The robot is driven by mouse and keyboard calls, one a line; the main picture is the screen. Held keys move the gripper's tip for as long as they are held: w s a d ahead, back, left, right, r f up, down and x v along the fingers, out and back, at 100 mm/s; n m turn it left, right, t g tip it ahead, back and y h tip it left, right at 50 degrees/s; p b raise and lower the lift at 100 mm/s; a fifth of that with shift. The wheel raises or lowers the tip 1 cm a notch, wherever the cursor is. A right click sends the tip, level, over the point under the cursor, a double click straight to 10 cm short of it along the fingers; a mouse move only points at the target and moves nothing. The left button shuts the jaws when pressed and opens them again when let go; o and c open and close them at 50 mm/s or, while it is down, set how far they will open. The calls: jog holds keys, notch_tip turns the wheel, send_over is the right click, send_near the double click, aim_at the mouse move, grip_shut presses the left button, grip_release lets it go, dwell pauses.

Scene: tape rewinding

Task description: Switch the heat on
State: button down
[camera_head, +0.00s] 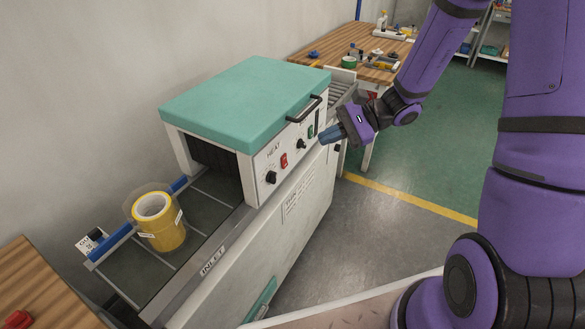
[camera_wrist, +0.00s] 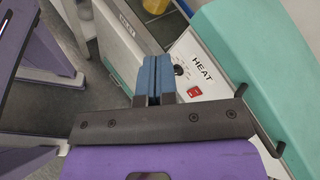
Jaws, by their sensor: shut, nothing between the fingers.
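The heat machine has a teal lid (camera_head: 245,92) and a white front panel. On the panel is a red HEAT switch (camera_head: 284,160) with a black knob (camera_head: 270,178) below it to the left. In the wrist view the red switch (camera_wrist: 194,92) lies right of my blue fingers, beside the HEAT label (camera_wrist: 203,67). The knob (camera_wrist: 180,70) is close to the fingertips there. My gripper (camera_head: 325,136) is shut and empty, in front of the panel's right end near a green switch (camera_head: 311,131). I cannot tell whether the red switch is on.
A black handle (camera_head: 304,109) sticks out from the lid's front edge. A wooden table (camera_head: 372,50) with tools stands behind. The floor in front of the machine is clear.

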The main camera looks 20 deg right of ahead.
aim_at(286, 166)
jog(key=w+d+f+m+t, duration=0.2)
jog(key=f+m+t, duration=0.1)
jog(key=f+m, duration=0.2)
jog(key=w+d+f+m+t+h, duration=0.1)
jog(key=f+m+t, duration=0.3)
jog(key=f, duration=0.5)
jog(key=w+d+f+m+t, duration=0.2)
jog(key=w+f+m+t, duration=0.1)
jog(key=f+m, duration=0.2)
notch_tip(286, 166, down, 3)
jog(key=shift+w+d+r+m+t+h, duration=0.2)
jog(key=shift+w+d+m+t+h, duration=0.1)
jog(key=shift+d+m+t+h, duration=0.1)
jog(key=x, duration=1.4)
jog(key=shift+a, duration=0.1)
